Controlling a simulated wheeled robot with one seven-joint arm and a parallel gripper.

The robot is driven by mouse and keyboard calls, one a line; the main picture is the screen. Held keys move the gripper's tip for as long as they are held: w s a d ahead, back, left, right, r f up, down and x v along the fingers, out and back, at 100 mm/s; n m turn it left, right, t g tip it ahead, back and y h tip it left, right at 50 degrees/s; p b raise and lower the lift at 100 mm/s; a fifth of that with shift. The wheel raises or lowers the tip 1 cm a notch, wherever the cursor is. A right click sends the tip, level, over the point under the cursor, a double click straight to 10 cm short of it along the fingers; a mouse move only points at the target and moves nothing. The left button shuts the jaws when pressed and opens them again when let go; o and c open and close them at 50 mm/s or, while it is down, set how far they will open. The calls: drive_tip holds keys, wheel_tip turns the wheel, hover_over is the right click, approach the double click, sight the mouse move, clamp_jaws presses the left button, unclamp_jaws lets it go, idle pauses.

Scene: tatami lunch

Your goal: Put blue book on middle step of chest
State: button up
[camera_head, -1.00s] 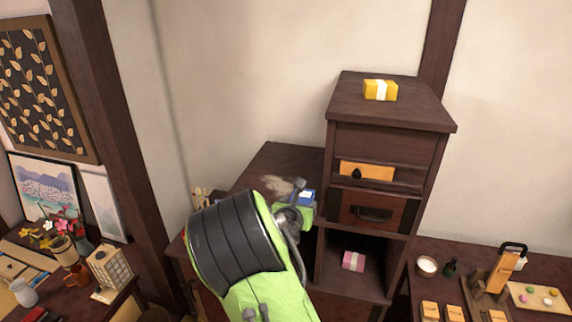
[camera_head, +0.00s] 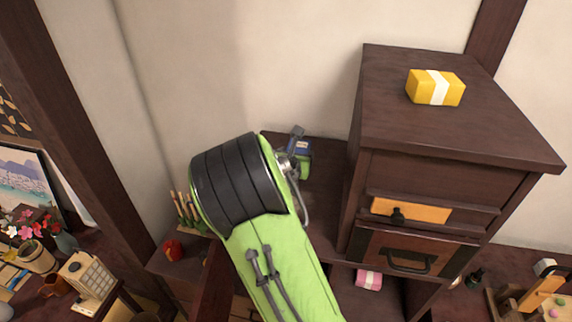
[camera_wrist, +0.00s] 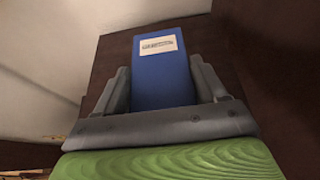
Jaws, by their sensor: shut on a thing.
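The blue book (camera_wrist: 162,82) with a white label stands between both fingers of my gripper (camera_wrist: 160,90) in the wrist view. In the head view only a small blue part of the book (camera_head: 301,147) shows past my arm. My gripper (camera_head: 296,158) is shut on the book, over or near the middle step (camera_head: 322,200) of the dark wooden chest (camera_head: 455,150). The chest's tall part rises to the right of my gripper. I cannot tell whether the book touches the step. My arm hides much of the step.
A yellow block with a white band (camera_head: 436,87) lies on the chest's top. A pink block (camera_head: 369,280) sits in an open compartment below the drawer (camera_head: 400,258). A red apple (camera_head: 173,250) and a green-and-tan item (camera_head: 188,212) are at the left. The wall is close behind.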

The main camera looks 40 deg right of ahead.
hover_over(296, 191)
drive_tip(key=f, duration=0.4)
drive_tip(key=shift+s+a+f, duration=0.15)
drive_tip(key=shift+s+f, duration=0.05)
drive_tip(key=shift+f, duration=0.05)
drive_tip(key=f, duration=0.3)
drive_tip(key=w+f, duration=0.1)
drive_tip(key=f, duration=0.1)
drive_tip(key=shift+d, duration=0.2)
drive_tip(key=shift+s+a+r, duration=0.1)
drive_tip(key=shift+s+r, duration=0.05)
drive_tip(key=shift+s, duration=0.1)
drive_tip(key=o, duration=1.1)
drive_tip(key=shift+f, duration=0.2)
drive_tip(key=shift+r, duration=0.1)
